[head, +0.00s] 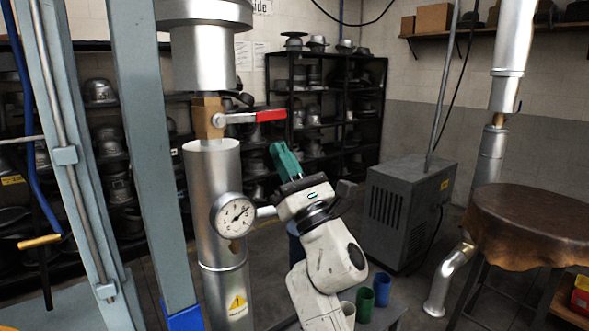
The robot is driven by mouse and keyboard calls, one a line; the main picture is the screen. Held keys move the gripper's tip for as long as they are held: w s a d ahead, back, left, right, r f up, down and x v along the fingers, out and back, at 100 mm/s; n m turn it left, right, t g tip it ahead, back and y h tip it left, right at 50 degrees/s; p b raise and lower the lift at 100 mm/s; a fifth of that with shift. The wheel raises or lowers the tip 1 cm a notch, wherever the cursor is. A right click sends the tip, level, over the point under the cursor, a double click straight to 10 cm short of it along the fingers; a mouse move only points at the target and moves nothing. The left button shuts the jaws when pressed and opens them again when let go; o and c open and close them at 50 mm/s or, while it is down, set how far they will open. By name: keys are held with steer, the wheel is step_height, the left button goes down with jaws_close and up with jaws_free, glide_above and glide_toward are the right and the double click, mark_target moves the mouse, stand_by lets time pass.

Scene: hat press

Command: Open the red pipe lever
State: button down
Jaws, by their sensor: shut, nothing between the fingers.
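The red pipe lever (270,115) has a metal arm and a red grip. It sticks out to the right, roughly level, from a brass valve (208,118) on the thick silver pipe (208,165). My gripper (281,149) has green fingers and is shut and empty. It is below the lever's red end and appears apart from it. My white arm rises from the bottom middle of the view. The exact depth between gripper and lever is hard to tell.
A pressure gauge (235,214) sits on the pipe, left of my wrist. A blue-grey frame post (150,150) stands left of the pipe. A grey machine cabinet (408,210) and a round leather-topped table (530,225) stand to the right. Shelves of hat moulds (325,110) are behind.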

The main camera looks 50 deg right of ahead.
mark_target(257, 116)
steer(key=shift+s+r+h+p, duration=0.1)
steer(key=shift+r+h+p, duration=0.2)
steer(key=shift+r+p, duration=1.2)
steer(key=shift+r+b, duration=0.3)
steer(key=shift+b, duration=0.1)
